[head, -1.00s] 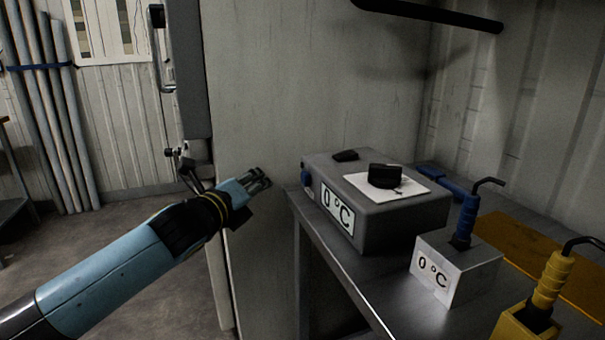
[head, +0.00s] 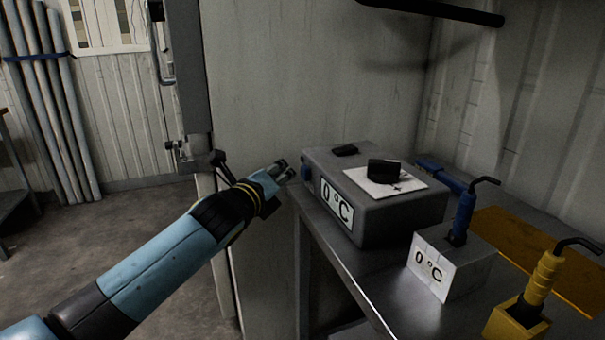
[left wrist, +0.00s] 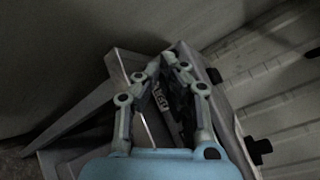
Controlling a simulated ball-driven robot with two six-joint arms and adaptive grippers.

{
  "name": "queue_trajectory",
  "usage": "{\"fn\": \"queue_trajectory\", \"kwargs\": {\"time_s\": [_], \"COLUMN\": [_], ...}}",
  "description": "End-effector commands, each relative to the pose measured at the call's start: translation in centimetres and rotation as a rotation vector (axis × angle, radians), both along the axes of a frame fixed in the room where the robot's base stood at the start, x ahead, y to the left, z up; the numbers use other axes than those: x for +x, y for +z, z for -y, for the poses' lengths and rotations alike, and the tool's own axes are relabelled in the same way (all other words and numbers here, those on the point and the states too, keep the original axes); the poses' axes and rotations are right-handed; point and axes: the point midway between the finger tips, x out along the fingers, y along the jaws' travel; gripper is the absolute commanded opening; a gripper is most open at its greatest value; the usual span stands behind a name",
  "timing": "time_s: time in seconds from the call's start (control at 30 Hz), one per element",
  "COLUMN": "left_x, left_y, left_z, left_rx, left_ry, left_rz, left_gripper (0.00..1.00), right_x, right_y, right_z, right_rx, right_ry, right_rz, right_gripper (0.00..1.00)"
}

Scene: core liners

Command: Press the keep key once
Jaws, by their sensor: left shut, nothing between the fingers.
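A dark grey box (head: 402,222) with a "0 °C" label stands on the metal bench. A small black key-like block (head: 345,150) lies on its top, and a larger black block (head: 382,171) sits on a white plate there. No lettering shows which is the keep key. My left gripper (head: 283,169) is shut and empty, just left of the box and apart from it in the head view. In the left wrist view its fingers (left wrist: 172,72) come together over part of a label. My right gripper is not in view.
A smaller silver block (head: 440,264) labelled "0 °C" holds a blue-handled tool. A yellow-handled tool (head: 543,282) stands at the front right. The bench edge (head: 345,262) lies below my left gripper. A dark bar (head: 440,12) hangs overhead.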

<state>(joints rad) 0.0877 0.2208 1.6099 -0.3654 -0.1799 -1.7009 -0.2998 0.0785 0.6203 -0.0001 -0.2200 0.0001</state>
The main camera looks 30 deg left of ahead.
Motion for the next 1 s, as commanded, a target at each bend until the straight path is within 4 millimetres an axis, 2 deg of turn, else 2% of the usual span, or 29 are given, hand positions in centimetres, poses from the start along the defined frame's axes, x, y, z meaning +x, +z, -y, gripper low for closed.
{"fn": "queue_trajectory", "kwargs": {"time_s": [1.0], "left_x": [0.21], "left_y": [0.14], "left_z": [0.17], "left_rx": [-0.001], "left_ry": [0.000], "left_rz": [0.001], "left_gripper": [0.00], "right_x": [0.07], "right_y": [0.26], "right_z": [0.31], "right_rx": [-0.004], "right_ry": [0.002], "right_rz": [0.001], "right_gripper": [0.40]}}
